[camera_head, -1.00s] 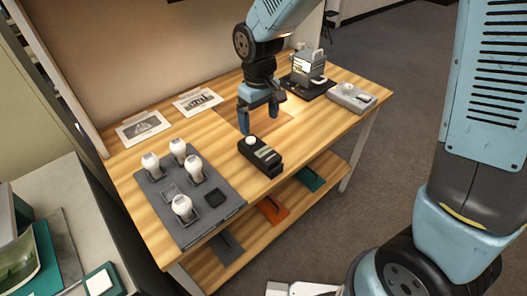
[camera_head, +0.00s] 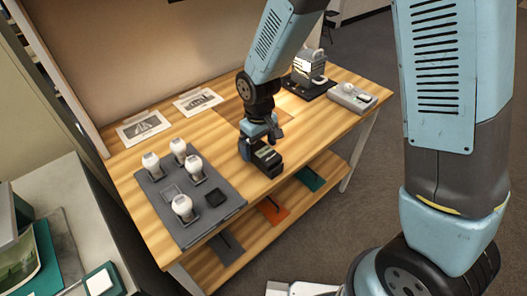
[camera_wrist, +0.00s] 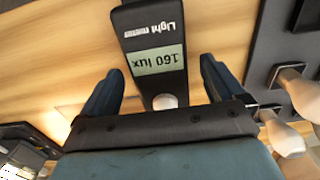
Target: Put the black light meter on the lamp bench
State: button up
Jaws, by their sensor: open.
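The black light meter (camera_head: 266,160) lies on the wooden lamp bench (camera_head: 310,130), near its front edge. In the wrist view the light meter (camera_wrist: 152,40) shows its label, a green display reading 160 lux and a pale round sensor. My gripper (camera_head: 259,140) is above the rear end of the meter in the head view and hides that end. In the wrist view the open fingers of my gripper (camera_wrist: 158,85) stand on either side of the meter, with a gap to each side. I cannot tell how far down the fingers reach.
A grey board (camera_head: 222,206) with several white bulbs stands left of the meter. A lamp device (camera_head: 308,68) and a grey box (camera_head: 352,97) are at the far right. Two printed sheets (camera_head: 143,127) lie at the back. A lower shelf (camera_head: 318,185) holds coloured folders.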

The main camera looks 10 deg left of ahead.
jog(key=c, duration=1.3)
jog(key=shift+c, duration=0.2)
jog(key=shift+r, duration=0.1)
